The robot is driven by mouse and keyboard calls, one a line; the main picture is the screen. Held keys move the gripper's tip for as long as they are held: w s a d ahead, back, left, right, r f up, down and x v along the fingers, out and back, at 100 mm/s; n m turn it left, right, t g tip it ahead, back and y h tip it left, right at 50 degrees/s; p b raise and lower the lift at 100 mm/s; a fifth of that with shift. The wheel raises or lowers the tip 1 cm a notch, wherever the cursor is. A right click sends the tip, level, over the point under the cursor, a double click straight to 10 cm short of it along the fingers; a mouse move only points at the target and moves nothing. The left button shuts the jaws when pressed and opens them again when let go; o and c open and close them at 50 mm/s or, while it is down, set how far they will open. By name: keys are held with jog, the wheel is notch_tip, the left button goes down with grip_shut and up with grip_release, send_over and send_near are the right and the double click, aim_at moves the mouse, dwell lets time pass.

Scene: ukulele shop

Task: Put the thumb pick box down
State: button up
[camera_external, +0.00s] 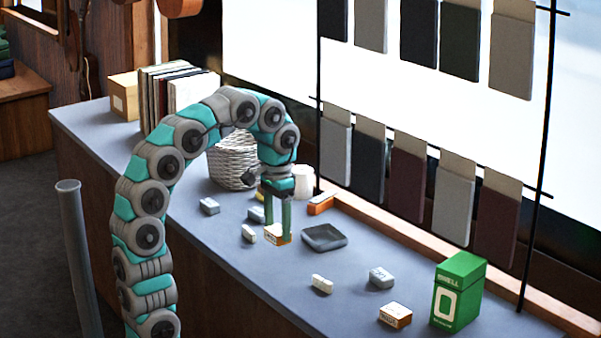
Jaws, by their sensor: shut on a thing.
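My gripper (278,236) points straight down over the grey counter (215,245), its two green fingers shut on a small cream-and-orange box, the thumb pick box (272,234). The box is at the fingertips, at or just above the counter top; I cannot tell if it touches. One finger hides part of it. A similar cream-and-brown box (395,314) lies on the counter at the lower right.
A dark shallow tray (324,238) is just right of my gripper. Small grey and white blocks (248,234) lie close by on the left. An orange box (321,204), a white mug (303,180) and a wicker basket (230,165) stand behind. A green box (458,292) stands far right.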

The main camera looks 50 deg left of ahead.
jog(key=w, duration=0.5)
jog(key=w+a+f+p, duration=0.1)
jog(key=w, duration=0.8)
jog(key=shift+w+a+f+p, duration=0.2)
jog(key=shift+w+a+p, duration=0.1)
jog(key=shift+p, duration=0.1)
jog(key=shift+f, duration=1.7)
jog(key=shift+f, duration=0.15)
jog(key=o, duration=1)
jog(key=shift+r, duration=3.9)
